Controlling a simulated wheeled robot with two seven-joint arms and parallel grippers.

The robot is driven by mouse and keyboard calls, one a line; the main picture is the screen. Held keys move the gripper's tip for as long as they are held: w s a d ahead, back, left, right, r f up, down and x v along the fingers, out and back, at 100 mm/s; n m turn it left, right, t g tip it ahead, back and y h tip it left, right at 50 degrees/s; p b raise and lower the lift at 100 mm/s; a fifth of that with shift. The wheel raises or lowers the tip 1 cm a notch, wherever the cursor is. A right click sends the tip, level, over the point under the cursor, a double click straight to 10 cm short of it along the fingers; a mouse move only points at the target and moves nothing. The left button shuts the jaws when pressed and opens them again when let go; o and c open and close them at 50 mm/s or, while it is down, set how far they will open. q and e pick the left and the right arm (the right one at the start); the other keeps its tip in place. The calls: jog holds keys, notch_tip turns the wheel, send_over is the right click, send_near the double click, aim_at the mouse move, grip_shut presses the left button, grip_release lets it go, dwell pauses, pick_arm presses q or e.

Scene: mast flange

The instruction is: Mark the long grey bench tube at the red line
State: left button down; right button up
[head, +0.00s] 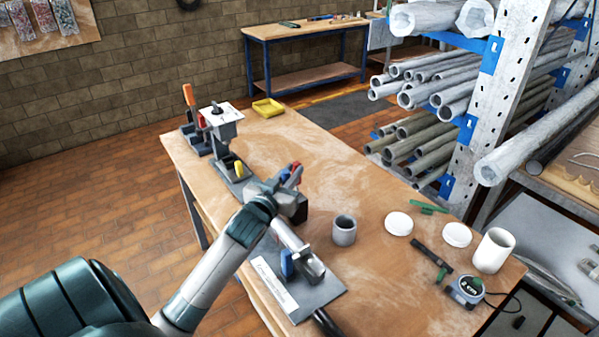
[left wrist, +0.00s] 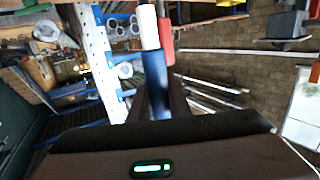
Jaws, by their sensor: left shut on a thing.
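My left gripper (head: 289,180) is over the middle of the wooden bench, above the far end of a light grey tube (head: 287,235). In the left wrist view it is shut on a slim blue-and-white pen-like thing (left wrist: 154,65), with a red piece (left wrist: 166,42) beside it. The tube slants toward the front of the bench, by a grey holder with a blue part (head: 287,264) on a grey plate (head: 325,292). My gripper and arm hide the tube's far part. I cannot make out a red line on it. My right gripper is not in view.
A drill-press-like tool (head: 221,125) stands at the bench's far left. A grey cup (head: 344,231), two white discs (head: 398,223), a white cylinder (head: 493,251) and a round gauge (head: 465,290) are to the right. A tube rack (head: 494,100) stands beyond the right edge.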

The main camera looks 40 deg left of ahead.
pick_arm(q)
jog(key=shift+s+a+r, duration=0.1)
jog(key=shift+s+a, duration=0.3)
jog(key=shift+a, duration=0.1)
jog(key=shift+f, duration=0.2)
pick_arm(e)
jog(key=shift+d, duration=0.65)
